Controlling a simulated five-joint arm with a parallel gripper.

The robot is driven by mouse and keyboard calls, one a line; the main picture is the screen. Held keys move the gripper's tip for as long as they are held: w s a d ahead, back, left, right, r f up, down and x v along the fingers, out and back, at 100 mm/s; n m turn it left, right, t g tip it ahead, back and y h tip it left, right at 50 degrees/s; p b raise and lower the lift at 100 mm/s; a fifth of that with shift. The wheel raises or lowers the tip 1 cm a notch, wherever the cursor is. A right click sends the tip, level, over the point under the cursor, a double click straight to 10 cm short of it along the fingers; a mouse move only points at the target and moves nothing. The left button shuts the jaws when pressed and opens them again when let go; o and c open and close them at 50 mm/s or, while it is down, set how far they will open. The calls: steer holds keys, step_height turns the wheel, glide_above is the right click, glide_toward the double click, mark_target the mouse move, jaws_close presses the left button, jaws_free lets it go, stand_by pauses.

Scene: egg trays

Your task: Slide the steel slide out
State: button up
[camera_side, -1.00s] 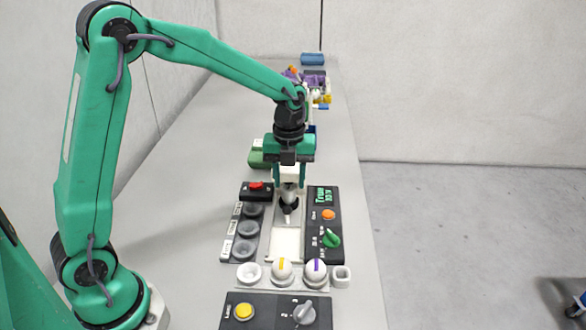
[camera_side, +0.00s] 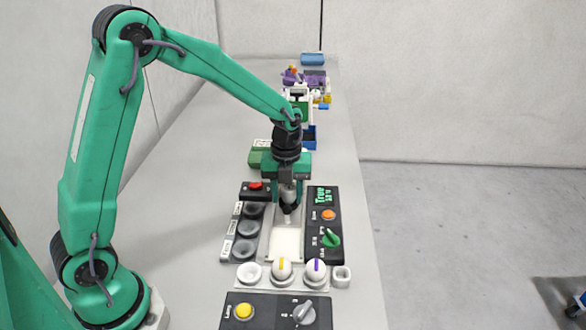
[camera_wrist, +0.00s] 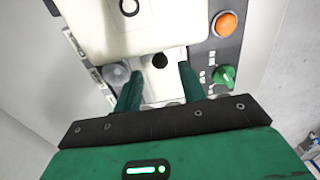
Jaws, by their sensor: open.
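I cannot surely pick out the steel slide. A grey metallic piece with a dark lower end (camera_side: 288,193) stands at the far part of a pale tray-like channel (camera_side: 286,244), below my gripper (camera_side: 288,188). In the wrist view my gripper's two green fingers (camera_wrist: 158,88) are spread apart, with a pale surface and a round dark spot (camera_wrist: 160,61) showing between and beyond them. I see nothing clamped between the fingers. A large off-white block (camera_wrist: 135,28) fills the top of the wrist view and hides what lies behind it.
A black panel with an orange button (camera_side: 328,215) and a green knob (camera_side: 331,238) flanks the channel on the right. Dark cups (camera_side: 247,229) and a red switch (camera_side: 256,185) flank it on the left. Two eggs (camera_side: 315,272) stand in front, before a yellow-button panel (camera_side: 244,311).

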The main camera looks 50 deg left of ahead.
mark_target(287, 207)
steer(key=shift+f, duration=2.45)
steer(key=shift+f, duration=0.4)
steer(key=c, duration=0.8)
steer(key=shift+s+d, duration=0.1)
steer(key=shift+s, duration=0.05)
steer(key=shift+s+d, duration=2.95)
steer(key=shift+d, duration=0.05)
steer(key=o, duration=0.8)
steer(key=shift+r, duration=0.1)
